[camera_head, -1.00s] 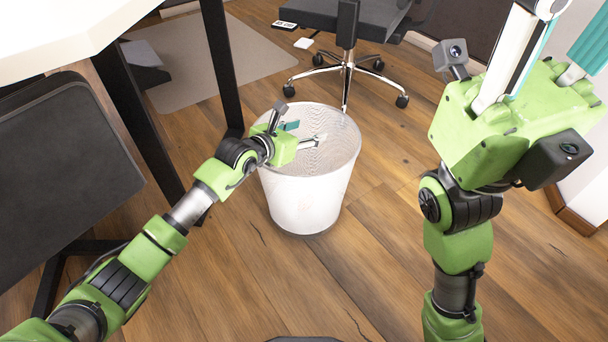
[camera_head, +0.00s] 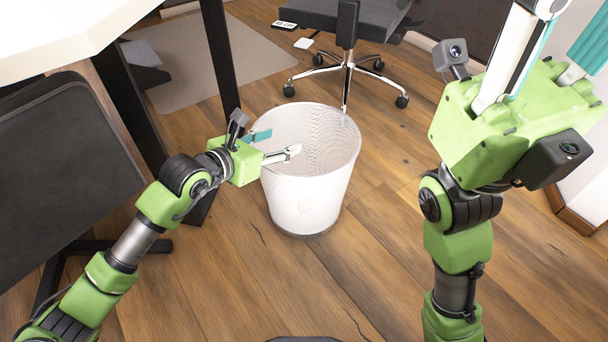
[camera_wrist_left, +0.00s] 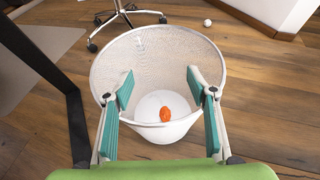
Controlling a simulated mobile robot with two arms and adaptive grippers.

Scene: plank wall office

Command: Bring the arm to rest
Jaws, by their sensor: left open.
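My left gripper (camera_head: 281,143) is open and empty at the upper left rim of a white mesh waste bin (camera_head: 308,205). Its fingers reach over the bin's opening. The left wrist view shows the two teal-padded fingers (camera_wrist_left: 160,85) spread apart, with the bin (camera_wrist_left: 180,45) beyond them. A small orange object (camera_wrist_left: 165,114) lies on the bin's bottom between the fingers in that view. My right gripper (camera_head: 553,40) is raised close to the head camera at the upper right, its fingers apart and partly cut off by the frame's edge.
A white-topped desk (camera_head: 60,35) with dark legs stands at the left, and a dark panel (camera_head: 60,180) is below it. An office chair (camera_head: 347,68) is behind the bin. A small white round thing (camera_wrist_left: 207,22) lies on the floor. The wooden floor in front is clear.

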